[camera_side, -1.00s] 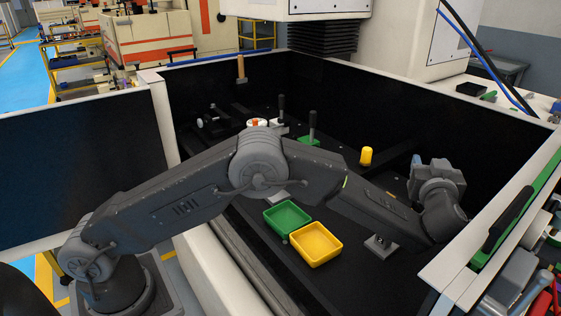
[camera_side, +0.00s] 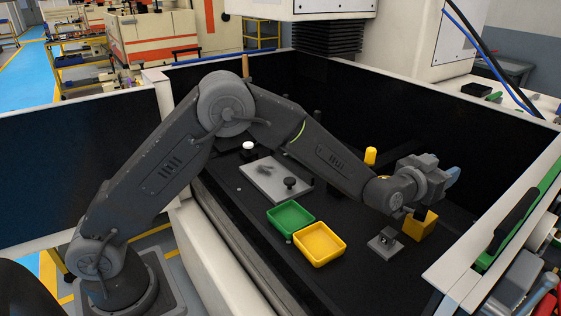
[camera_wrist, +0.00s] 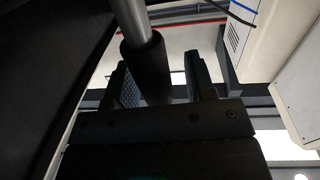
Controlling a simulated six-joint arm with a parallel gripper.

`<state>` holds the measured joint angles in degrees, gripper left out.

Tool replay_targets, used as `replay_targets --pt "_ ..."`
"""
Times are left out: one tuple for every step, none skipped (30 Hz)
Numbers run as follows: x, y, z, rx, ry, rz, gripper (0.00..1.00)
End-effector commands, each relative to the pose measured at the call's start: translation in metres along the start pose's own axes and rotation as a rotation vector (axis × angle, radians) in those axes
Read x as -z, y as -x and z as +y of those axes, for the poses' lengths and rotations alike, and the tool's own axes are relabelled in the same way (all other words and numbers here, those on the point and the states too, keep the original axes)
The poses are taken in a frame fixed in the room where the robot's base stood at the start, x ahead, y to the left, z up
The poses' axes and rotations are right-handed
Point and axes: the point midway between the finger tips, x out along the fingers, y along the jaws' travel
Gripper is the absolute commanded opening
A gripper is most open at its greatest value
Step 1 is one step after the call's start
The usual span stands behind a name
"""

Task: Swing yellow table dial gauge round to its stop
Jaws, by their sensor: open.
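In the side view, a yellow block (camera_side: 420,226) with a dark part at its top stands on the black table below my wrist. It may be the base of the yellow dial gauge; no dial face can be made out. My gripper (camera_side: 452,175) is above and to the right of it, pointing right. In the wrist view my gripper (camera_wrist: 163,78) is open, its two dark fingers apart. A dark cylindrical grip on a silver rod (camera_wrist: 131,20) shows between the fingers; I cannot tell whether they touch it.
A yellow upright cylinder (camera_side: 371,155) stands behind my forearm. Green (camera_side: 290,235) and yellow (camera_side: 320,261) trays lie to the left, near a small metal block (camera_side: 385,242). A grey plate (camera_side: 262,187) with a black knob lies further back. Enclosure walls (camera_side: 490,245) bound the table.

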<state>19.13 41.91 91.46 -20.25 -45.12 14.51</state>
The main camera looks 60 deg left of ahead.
Motion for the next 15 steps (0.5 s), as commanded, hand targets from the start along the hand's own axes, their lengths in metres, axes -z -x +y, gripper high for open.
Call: replay_targets --pt "0.000 -0.001 -0.001 -0.026 -0.001 0.001 0.50" --pt "0.000 -0.001 -0.001 -0.043 0.000 0.000 0.50" --pt "0.000 -0.001 -0.001 -0.065 0.000 0.000 0.50" --pt "0.000 -0.001 0.000 -0.081 -0.001 0.001 0.50" --pt "0.000 -0.001 0.000 -0.098 -0.001 0.000 0.50" --pt "0.000 -0.001 0.001 -0.120 -0.002 0.000 0.50" --pt "0.000 -0.001 0.001 -0.137 -0.001 0.001 0.50" --pt "0.001 -0.001 0.001 -0.153 -0.001 0.002 0.50" --pt "0.000 -0.001 0.001 -0.173 -0.001 0.001 0.50" --pt "0.000 -0.001 0.002 -0.189 -0.002 0.001 0.50" --pt "0.000 0.000 0.002 -0.205 -0.002 0.000 0.50" --pt "0.000 0.000 0.003 -0.226 -0.002 0.000 0.50" --pt "0.001 0.005 0.002 -0.230 0.000 -0.001 0.50" --pt "0.001 0.011 0.001 -0.229 0.000 -0.001 0.50" --pt "0.001 0.019 0.000 -0.229 0.000 -0.002 0.50"
